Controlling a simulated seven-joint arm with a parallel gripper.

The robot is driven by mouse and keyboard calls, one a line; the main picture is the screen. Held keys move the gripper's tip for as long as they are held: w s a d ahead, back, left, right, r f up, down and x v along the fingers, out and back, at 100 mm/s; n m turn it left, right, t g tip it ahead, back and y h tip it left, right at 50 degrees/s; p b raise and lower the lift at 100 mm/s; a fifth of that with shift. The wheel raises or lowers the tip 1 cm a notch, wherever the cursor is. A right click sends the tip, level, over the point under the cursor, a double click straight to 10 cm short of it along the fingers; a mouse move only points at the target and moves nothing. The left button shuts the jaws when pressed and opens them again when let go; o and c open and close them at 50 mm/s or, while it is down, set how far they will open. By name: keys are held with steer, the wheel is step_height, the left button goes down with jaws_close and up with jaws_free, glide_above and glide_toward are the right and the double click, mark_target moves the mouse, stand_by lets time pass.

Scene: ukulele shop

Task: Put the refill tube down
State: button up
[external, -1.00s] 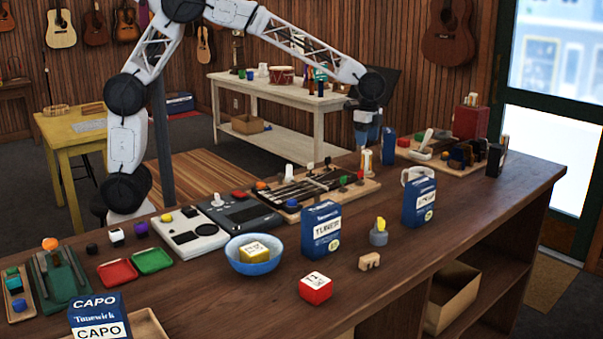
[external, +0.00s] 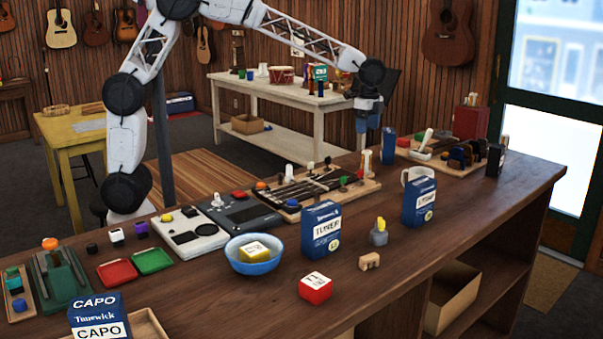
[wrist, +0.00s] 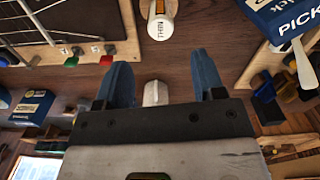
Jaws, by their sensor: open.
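My gripper (external: 367,130) is open and raised above the far part of the counter in the external view. In the wrist view its two blue fingers (wrist: 165,85) are spread apart. A white tube with dark lettering (wrist: 162,30), likely the refill tube, stands on a wooden piece ahead of the fingers. In the external view a slim white and orange upright item (external: 367,163) stands below my gripper, apart from it. A small pale object (wrist: 155,93) shows between the fingers in the wrist view; I cannot tell what it is or its depth.
A tall blue item (external: 389,145) and a white mug (external: 410,175) stand close by on the right. A fretboard on a wooden tray (external: 315,187) lies to the left. Blue boxes (external: 321,229) stand nearer the front. Some bare counter (external: 450,200) lies at the right.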

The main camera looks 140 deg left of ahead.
stand_by(0.3)
steer(key=w+d+r, duration=0.1)
steer(key=d+r, duration=0.2)
steer(key=d, duration=1)
steer(key=d+r+m+t, duration=0.1)
steer(key=d+r, duration=0.1)
steer(key=d, duration=1.2)
steer(key=w+d+r, duration=0.1)
steer(key=d+r, duration=0.2)
steer(key=d, duration=1)
steer(key=s+d+f, duration=0.3)
steer(key=s+d, duration=0.7)
steer(key=d, duration=0.3)
steer(key=s+d+f+m+t, duration=0.1)
steer(key=s+d+f, duration=0.3)
steer(key=s+d, duration=0.7)
steer(key=d, duration=0.3)
steer(key=shift+s+t, duration=0.15)
steer(key=shift+t, duration=0.15)
